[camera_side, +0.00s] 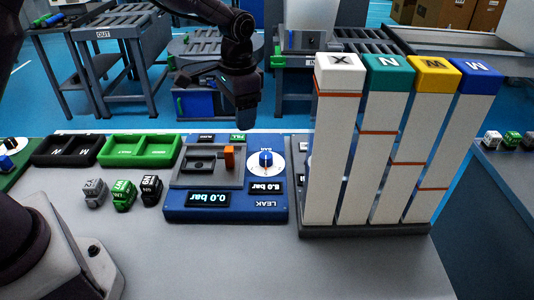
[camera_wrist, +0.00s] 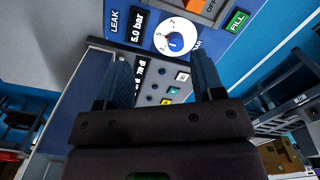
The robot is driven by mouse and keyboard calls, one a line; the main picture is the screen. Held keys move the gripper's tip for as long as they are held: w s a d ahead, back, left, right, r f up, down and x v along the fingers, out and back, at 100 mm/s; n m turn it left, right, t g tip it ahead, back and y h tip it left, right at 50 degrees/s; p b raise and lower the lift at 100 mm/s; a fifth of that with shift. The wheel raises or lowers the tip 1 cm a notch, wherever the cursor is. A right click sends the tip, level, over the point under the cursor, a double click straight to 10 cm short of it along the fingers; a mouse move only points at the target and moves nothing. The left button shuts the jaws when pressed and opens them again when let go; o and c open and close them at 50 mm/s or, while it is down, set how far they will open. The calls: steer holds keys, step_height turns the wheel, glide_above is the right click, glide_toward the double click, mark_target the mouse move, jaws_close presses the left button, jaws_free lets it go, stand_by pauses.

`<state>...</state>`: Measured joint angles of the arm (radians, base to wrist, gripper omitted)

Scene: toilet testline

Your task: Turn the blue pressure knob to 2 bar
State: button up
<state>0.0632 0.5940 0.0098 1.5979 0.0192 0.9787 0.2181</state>
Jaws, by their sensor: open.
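The blue pressure knob (camera_side: 266,158) sits on a round white dial on the blue leak-test panel (camera_side: 225,207). In the wrist view the knob (camera_wrist: 176,43) lies just beyond the fingertips, roughly between them in line but apart from them. The small display (camera_wrist: 130,29) beside the dial reads about 5.0 bar there. My gripper (camera_side: 246,124) hangs above the panel's far side, up and left of the knob in the side view. In the wrist view my gripper (camera_wrist: 160,60) has its two fingers spread with nothing between them.
Tall white columns with coloured caps (camera_side: 340,150) stand close right of the knob. An orange switch (camera_side: 229,157) is left of it. A green tray (camera_side: 139,149), a black tray (camera_side: 67,150) and small blocks (camera_side: 123,195) lie farther left. The front of the table is clear.

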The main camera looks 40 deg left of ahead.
mark_target(267, 155)
steer(key=shift+w+f+m, duration=1.4)
steer(key=shift+w+f, duration=0.55)
steer(key=shift+w, duration=1.9)
steer(key=shift+t, duration=0.3)
step_height(267, 155, down, 12)
steer(key=shift+w+d, duration=0.1)
steer(key=shift+w, duration=0.05)
steer(key=shift+c, duration=0.4)
steer(key=c, duration=0.8)
steer(key=shift+c, duration=0.2)
